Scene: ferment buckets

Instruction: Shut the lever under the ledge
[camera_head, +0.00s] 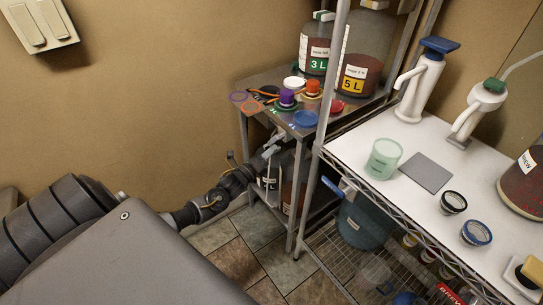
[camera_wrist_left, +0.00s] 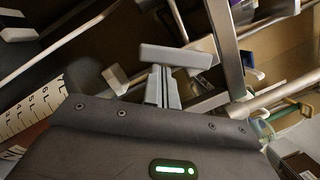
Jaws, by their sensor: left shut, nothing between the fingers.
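My left gripper (camera_head: 270,149) is at the end of my left arm, beside the front edge of the small metal side table, just below its top. Its fingers are shut and empty; they also show as narrow grey bars in the left wrist view (camera_wrist_left: 162,85). A pale grey crossbar (camera_wrist_left: 176,57) lies across their far end; I cannot tell whether it is a lever or part of the gripper. A blue tap lever (camera_head: 332,187) shows under the white shelf, to the right of the gripper and apart from it. My right gripper is not in view.
The side table (camera_head: 262,84) carries lids and two large jars. A metal post (camera_head: 324,110) stands between it and the white shelf (camera_head: 345,148). A blue-grey bucket (camera_head: 363,222) stands below that shelf. The tiled floor (camera_head: 255,228) is clear in front.

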